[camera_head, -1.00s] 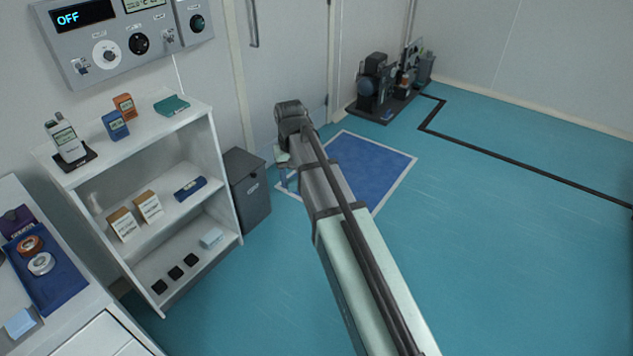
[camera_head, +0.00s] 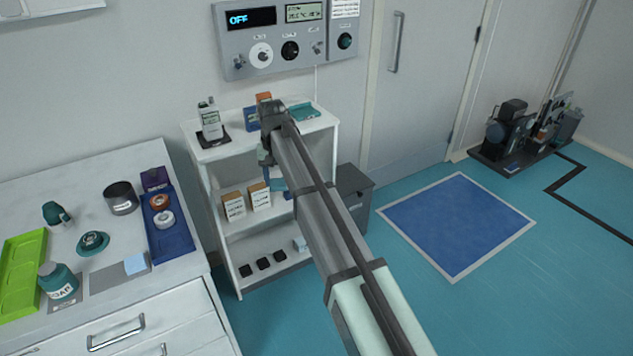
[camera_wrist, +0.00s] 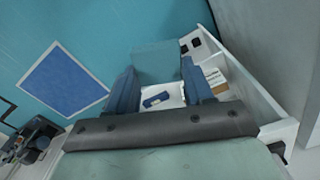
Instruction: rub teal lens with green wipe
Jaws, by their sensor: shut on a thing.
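A round teal piece (camera_head: 92,242), which looks like the teal lens, lies on the white worktop at the left of the head view. My gripper (camera_head: 277,184) is in front of the white shelf unit, partly hidden by my arm. In the wrist view my gripper (camera_wrist: 158,88) has its two blue fingers apart, with a flat teal-green sheet (camera_wrist: 155,62) between them, which looks like the green wipe. The gripper is shut on this sheet and is well away from the lens.
On the white worktop (camera_head: 60,180) are a lime tray (camera_head: 20,272), a teal bottle (camera_head: 57,281), a dark cup (camera_head: 121,198) and a blue tray (camera_head: 170,240). The shelf unit (camera_head: 225,165) holds boxes and a teal folded item (camera_head: 303,112).

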